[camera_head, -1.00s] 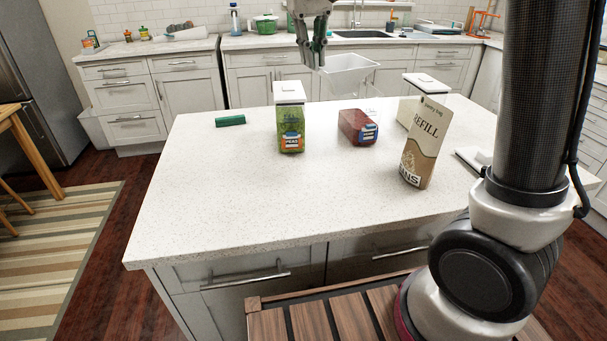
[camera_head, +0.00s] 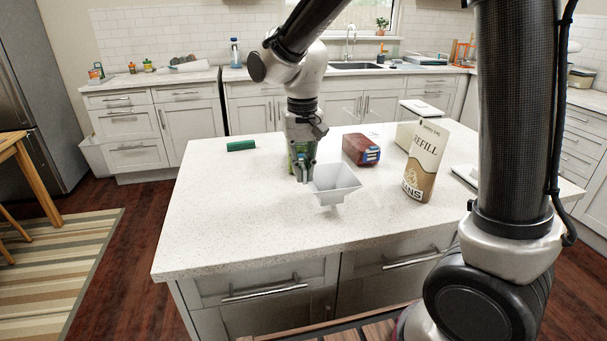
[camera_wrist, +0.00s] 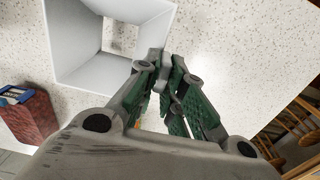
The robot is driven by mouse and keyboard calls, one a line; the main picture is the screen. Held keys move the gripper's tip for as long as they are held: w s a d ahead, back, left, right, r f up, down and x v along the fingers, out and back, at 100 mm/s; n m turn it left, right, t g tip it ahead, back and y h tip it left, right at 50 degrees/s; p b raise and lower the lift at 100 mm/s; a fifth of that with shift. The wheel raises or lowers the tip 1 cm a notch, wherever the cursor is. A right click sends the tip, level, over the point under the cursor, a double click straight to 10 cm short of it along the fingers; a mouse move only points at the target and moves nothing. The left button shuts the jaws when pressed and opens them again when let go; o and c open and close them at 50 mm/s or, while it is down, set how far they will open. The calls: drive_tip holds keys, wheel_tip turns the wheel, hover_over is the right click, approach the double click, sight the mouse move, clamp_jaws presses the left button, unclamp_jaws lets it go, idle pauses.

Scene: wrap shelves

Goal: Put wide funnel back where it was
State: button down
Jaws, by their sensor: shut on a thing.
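The wide funnel (camera_head: 334,182) is white, with a square flared mouth facing up and a narrower lower end. My gripper (camera_head: 304,177) points down and is shut on the funnel's left edge in the head view. The funnel is upright at the front middle of the island counter; I cannot tell whether it touches the top. In the wrist view the funnel (camera_wrist: 70,45) shows at the upper left, and my gripper's fingertips (camera_wrist: 152,62) meet its rim.
The counter (camera_head: 230,210) is clear at left and front. A dark red container (camera_head: 358,149) stands behind the funnel, a tan REFILL carton (camera_head: 425,165) to its right. A green block (camera_head: 240,145) lies at the back left. A white-lidded container (camera_head: 410,130) is behind the carton.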

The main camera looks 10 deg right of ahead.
drive_tip(key=shift+f, duration=0.75)
drive_tip(key=c, duration=1.5)
unclamp_jaws()
drive_tip(key=shift+f, duration=0.1)
wheel_tip(320, 180, up, 12)
drive_tip(key=shift+f, duration=0.15)
drive_tip(key=s+d+r+t, duration=0.25)
drive_tip(key=s+d, duration=0.65)
drive_tip(key=d, duration=0.5)
drive_tip(key=shift+t, duration=0.95)
drive_tip(key=s+d+f, duration=0.1)
drive_tip(key=s+d, duration=0.1)
drive_tip(key=s, duration=0.1)
drive_tip(key=s+d, duration=0.3)
drive_tip(key=s, duration=0.1)
drive_tip(key=s+d+f, duration=0.1)
drive_tip(key=s+d, duration=0.1)
drive_tip(key=s, duration=0.1)
drive_tip(key=shift+s+d+f, duration=0.25)
drive_tip(key=shift+s+f, duration=0.05)
drive_tip(key=shift+s, duration=0.05)
